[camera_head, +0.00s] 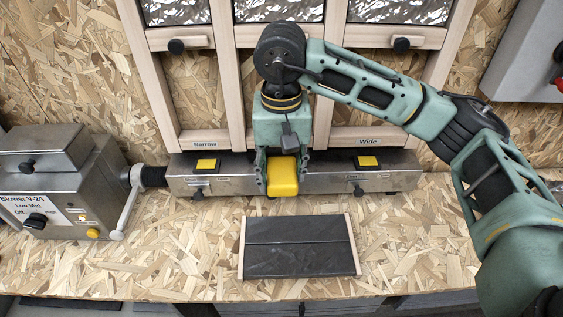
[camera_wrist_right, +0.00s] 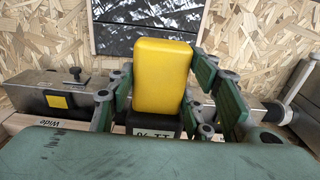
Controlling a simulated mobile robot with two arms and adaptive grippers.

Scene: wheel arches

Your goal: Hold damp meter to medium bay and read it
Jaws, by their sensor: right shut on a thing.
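The damp meter (camera_head: 284,176) is a yellow block, held by my right gripper (camera_head: 281,188) in front of the middle of the metal duct. In the right wrist view the yellow meter (camera_wrist_right: 164,75) sits between the green fingers (camera_wrist_right: 168,90). A pale strip with dark characters (camera_wrist_right: 150,132) shows on its dark end, partly cut off and too small to read surely. The middle bay lies behind my right wrist, between the bays labelled Narrow (camera_head: 205,144) and Wide (camera_head: 368,141); its label is hidden. Whether the meter touches anything behind it cannot be told. My left gripper is not in view.
The metal duct (camera_head: 225,184) runs below the bays, with yellow-marked gates and knobs. A grey blower box (camera_head: 75,190) labelled "Blower V-24", showing "Low Mid Off", joins it at left. A dark panel (camera_head: 298,247) lies on the bench in front. Bench right of it is clear.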

